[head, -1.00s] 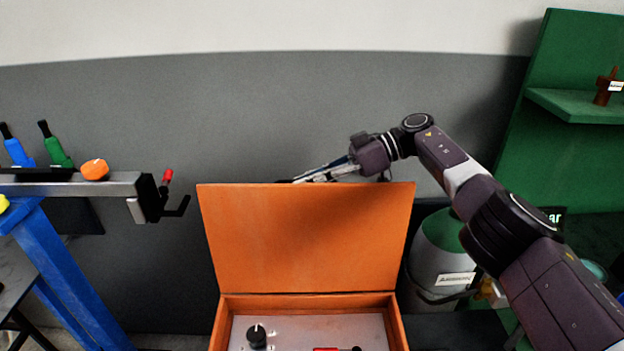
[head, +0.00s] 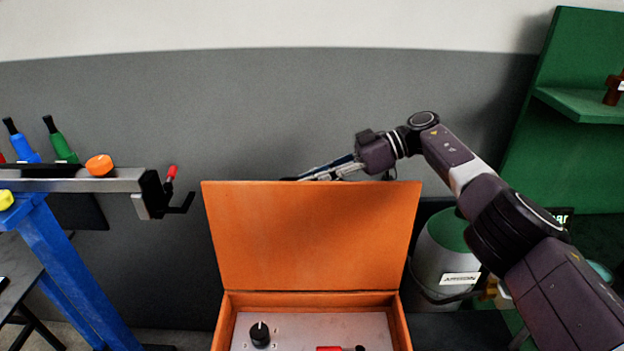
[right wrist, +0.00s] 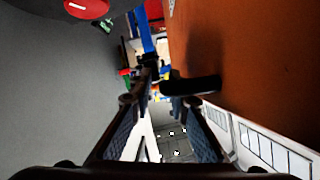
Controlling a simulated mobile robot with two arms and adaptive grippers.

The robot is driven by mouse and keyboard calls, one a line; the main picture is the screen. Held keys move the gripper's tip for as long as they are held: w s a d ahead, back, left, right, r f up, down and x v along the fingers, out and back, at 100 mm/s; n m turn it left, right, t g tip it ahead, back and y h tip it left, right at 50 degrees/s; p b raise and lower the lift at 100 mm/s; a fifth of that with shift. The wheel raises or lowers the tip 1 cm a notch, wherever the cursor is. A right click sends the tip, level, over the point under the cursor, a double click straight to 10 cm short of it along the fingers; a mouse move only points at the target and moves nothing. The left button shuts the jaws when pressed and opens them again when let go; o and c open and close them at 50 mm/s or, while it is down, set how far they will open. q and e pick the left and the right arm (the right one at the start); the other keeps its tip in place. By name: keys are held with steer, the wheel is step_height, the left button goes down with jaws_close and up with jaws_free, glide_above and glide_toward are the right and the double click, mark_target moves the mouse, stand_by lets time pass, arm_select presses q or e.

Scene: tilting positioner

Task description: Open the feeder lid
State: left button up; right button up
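The orange feeder lid (head: 312,236) stands upright at the back of the orange feeder box (head: 402,328) in the head view. The lid also fills the upper right of the right wrist view (right wrist: 265,60). My right gripper (head: 300,178) is behind the lid's top edge, its fingertips partly hidden by it. In the right wrist view its two fingers (right wrist: 160,108) are apart with nothing clearly held between them. I cannot tell whether it touches the lid. My left gripper is not in view.
Inside the box are a black knob (head: 260,335) and a red-handled part (head: 330,349). A blue stand with a grey beam (head: 100,184) is at left. A grey-green cylinder (head: 445,250) and green shelf (head: 585,105) are at right.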

step_height(320, 180, up, 10)
stand_by(0.5)
